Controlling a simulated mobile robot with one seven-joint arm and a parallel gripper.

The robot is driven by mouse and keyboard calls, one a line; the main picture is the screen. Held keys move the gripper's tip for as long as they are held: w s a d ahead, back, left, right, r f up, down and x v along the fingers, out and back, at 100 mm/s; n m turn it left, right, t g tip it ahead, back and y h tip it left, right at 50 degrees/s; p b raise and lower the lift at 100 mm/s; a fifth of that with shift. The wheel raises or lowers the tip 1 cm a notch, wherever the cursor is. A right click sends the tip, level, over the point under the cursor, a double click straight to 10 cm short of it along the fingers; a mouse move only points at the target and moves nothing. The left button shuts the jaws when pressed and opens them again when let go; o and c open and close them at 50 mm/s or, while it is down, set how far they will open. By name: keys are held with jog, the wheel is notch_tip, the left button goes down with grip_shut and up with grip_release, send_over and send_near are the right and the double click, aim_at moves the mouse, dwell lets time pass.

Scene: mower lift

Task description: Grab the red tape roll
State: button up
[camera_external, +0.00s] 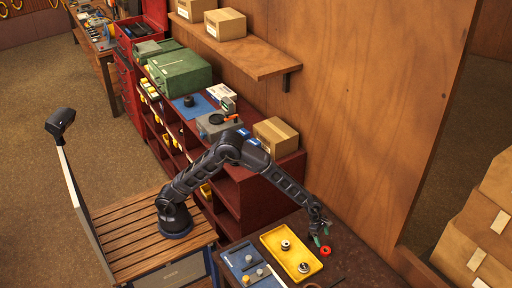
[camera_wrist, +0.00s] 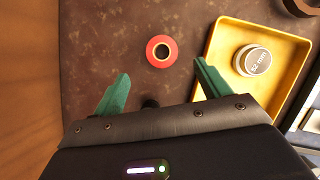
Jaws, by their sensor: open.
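The red tape roll (camera_wrist: 161,51) lies flat on the dark brown tabletop in the wrist view, with a dark hole in its middle. It also shows in the external view (camera_external: 325,251), just right of the yellow tray. My gripper (camera_wrist: 158,90) is open and empty, with its two green fingers spread apart. The roll sits beyond the fingertips in the wrist view, between their lines and apart from them. In the external view my gripper (camera_external: 321,236) hangs just above and beside the roll.
A yellow tray (camera_wrist: 218,62) stands close beside the roll, holding a silver tin marked 62 mm (camera_wrist: 253,60) and another round item (camera_external: 285,245). A blue tray (camera_external: 236,262) with small parts lies left of it. A wooden wall (camera_external: 365,200) borders the table.

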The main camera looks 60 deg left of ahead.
aim_at(326, 250)
jog(key=x, duration=0.8)
jog(key=shift+s+d+f, duration=0.1)
jog(key=shift+d+f, duration=0.05)
jog(key=shift+f, duration=0.05)
jog(key=c, duration=1)
